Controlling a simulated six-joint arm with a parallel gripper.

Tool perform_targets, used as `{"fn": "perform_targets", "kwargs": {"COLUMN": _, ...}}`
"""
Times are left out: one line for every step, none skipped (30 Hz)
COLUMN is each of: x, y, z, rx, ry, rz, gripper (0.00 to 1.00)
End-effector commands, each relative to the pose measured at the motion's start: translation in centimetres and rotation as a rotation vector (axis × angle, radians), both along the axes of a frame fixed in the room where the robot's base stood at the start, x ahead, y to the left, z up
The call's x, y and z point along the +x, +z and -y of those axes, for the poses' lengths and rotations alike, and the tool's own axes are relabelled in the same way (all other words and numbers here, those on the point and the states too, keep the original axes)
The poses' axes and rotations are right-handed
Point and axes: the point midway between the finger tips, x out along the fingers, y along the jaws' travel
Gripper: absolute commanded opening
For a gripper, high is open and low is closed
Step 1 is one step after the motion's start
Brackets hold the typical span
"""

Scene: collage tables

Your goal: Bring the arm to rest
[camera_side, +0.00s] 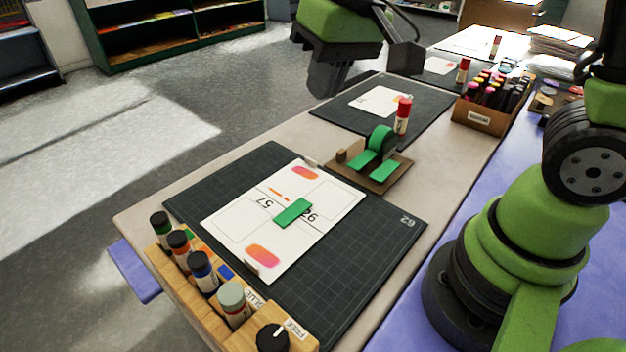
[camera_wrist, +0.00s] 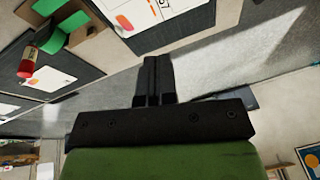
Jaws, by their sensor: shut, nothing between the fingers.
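My gripper (camera_wrist: 153,80) is shut and empty in the wrist view, its two dark fingers together. In the side view the end of my arm is raised at the top middle, above the far left edge of the table (camera_side: 140,215), and touches nothing. A white sheet (camera_side: 228,222) lies on the near dark cutting mat (camera_side: 205,187), with a green strip (camera_side: 293,212) across its middle. A tape dispenser (camera_side: 341,168) with green tape stands just beyond that mat.
A wooden rack (camera_side: 187,294) with several capped bottles stands at the near end. A red glue stick (camera_side: 402,115) stands upright on the second mat (camera_side: 335,106). A box of markers (camera_side: 480,117) is farther back. Open floor lies left of the table.

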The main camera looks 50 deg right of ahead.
Motion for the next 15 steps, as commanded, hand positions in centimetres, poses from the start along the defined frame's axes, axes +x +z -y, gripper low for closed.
{"fn": "perform_targets", "kwargs": {"x": -1.3, "y": 1.6, "z": 0.4, "rx": 0.017, "ry": -0.022, "rz": 0.042, "gripper": 0.00}}
{"fn": "perform_targets", "kwargs": {"x": -2.2, "y": 2.3, "z": 0.6, "rx": 0.026, "ry": -0.033, "rz": 0.061, "gripper": 0.00}}
{"fn": "perform_targets", "kwargs": {"x": -3.2, "y": 3.1, "z": 0.8, "rx": 0.038, "ry": -0.047, "rz": 0.087, "gripper": 0.00}}
{"fn": "perform_targets", "kwargs": {"x": -4.1, "y": 3.7, "z": 1.0, "rx": 0.046, "ry": -0.057, "rz": 0.107, "gripper": 0.00}}
{"fn": "perform_targets", "kwargs": {"x": -5.0, "y": 4.2, "z": 1.2, "rx": 0.056, "ry": -0.068, "rz": 0.126, "gripper": 0.00}}
{"fn": "perform_targets", "kwargs": {"x": -6.1, "y": 4.7, "z": 1.3, "rx": 0.069, "ry": -0.082, "rz": 0.153, "gripper": 0.00}}
{"fn": "perform_targets", "kwargs": {"x": -6.9, "y": 5.1, "z": 1.5, "rx": 0.078, "ry": -0.092, "rz": 0.172, "gripper": 0.00}}
{"fn": "perform_targets", "kwargs": {"x": -7.7, "y": 5.4, "z": 1.6, "rx": 0.086, "ry": -0.101, "rz": 0.191, "gripper": 0.00}}
{"fn": "perform_targets", "kwargs": {"x": -8.7, "y": 5.7, "z": 1.6, "rx": 0.096, "ry": -0.111, "rz": 0.213, "gripper": 0.00}}
{"fn": "perform_targets", "kwargs": {"x": -9.4, "y": 5.8, "z": 1.7, "rx": 0.103, "ry": -0.119, "rz": 0.230, "gripper": 0.00}}
{"fn": "perform_targets", "kwargs": {"x": -10.0, "y": 5.9, "z": 1.8, "rx": 0.110, "ry": -0.126, "rz": 0.245, "gripper": 0.00}}
{"fn": "perform_targets", "kwargs": {"x": -10.8, "y": 6.0, "z": 1.8, "rx": 0.118, "ry": -0.134, "rz": 0.264, "gripper": 0.00}}
{"fn": "perform_targets", "kwargs": {"x": -11.3, "y": 6.1, "z": 1.8, "rx": 0.124, "ry": -0.138, "rz": 0.275, "gripper": 0.00}}
{"fn": "perform_targets", "kwargs": {"x": -11.7, "y": 6.1, "z": 1.8, "rx": 0.128, "ry": -0.143, "rz": 0.286, "gripper": 0.00}}
{"fn": "perform_targets", "kwargs": {"x": -12.2, "y": 6.1, "z": 1.8, "rx": 0.133, "ry": -0.147, "rz": 0.297, "gripper": 0.00}}
